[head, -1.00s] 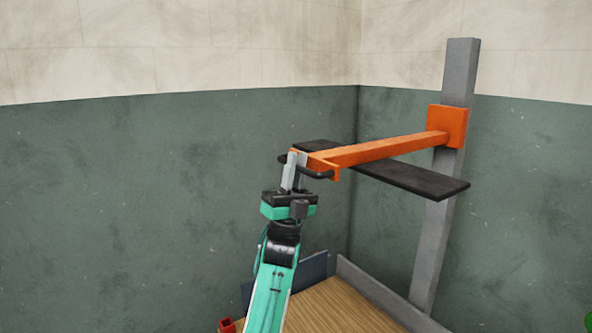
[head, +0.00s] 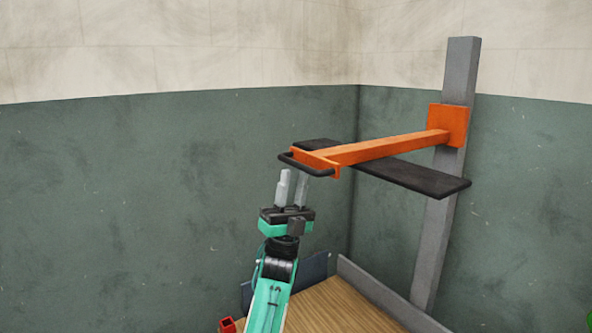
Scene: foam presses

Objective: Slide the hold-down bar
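The orange hold-down bar (head: 385,149) reaches out from an orange sleeve (head: 448,126) on a grey upright post (head: 437,235). A dark flat plate (head: 420,180) hangs under the bar. A black loop handle (head: 306,168) is at the bar's near left end. My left gripper (head: 292,184) points up just below the handle, its two grey fingers apart with a gap between them and nothing held. The fingertips look close to the handle; I cannot tell whether they touch it. My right gripper is not in view.
Below is a wooden bed (head: 345,310) with a grey rail (head: 380,295) on its right and a dark panel (head: 312,270) behind it. A small red block (head: 227,325) is at the bottom left. The space left of my arm is clear.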

